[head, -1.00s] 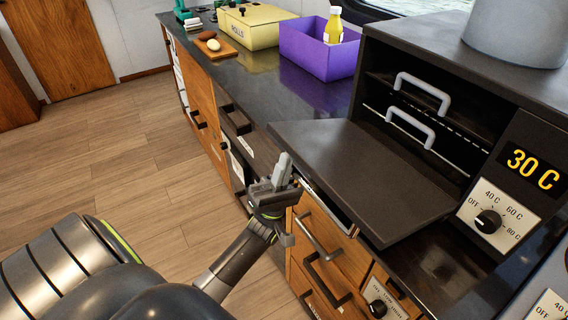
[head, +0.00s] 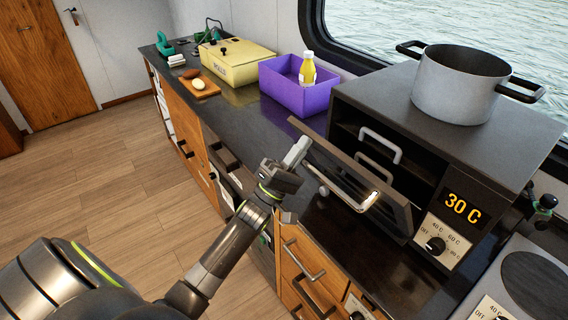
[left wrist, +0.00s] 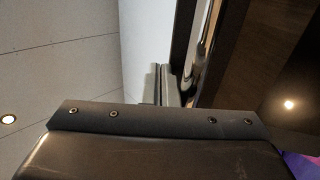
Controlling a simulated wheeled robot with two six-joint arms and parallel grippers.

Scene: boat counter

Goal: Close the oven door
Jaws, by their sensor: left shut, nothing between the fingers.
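The oven (head: 480,128) is a dark box on the counter with a display reading 30 C. Its door (head: 372,172) is hinged along the bottom and stands partly raised, tilted outward, leaving the inside visible above it. A light bar handle (head: 345,188) runs along the door's outer face. My left gripper (head: 298,150) is shut and empty, its tips at the left end of the door beside the handle; I cannot tell whether they touch. In the left wrist view the fingertips (left wrist: 163,85) are next to the dark door (left wrist: 250,50). My right gripper is not in view.
A grey pot (head: 458,85) stands on the oven. A purple bin (head: 290,97) with a yellow bottle (head: 307,70), a yellow box (head: 236,63) and a cutting board (head: 207,91) are farther left on the counter. Drawers (head: 297,265) with handles lie below.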

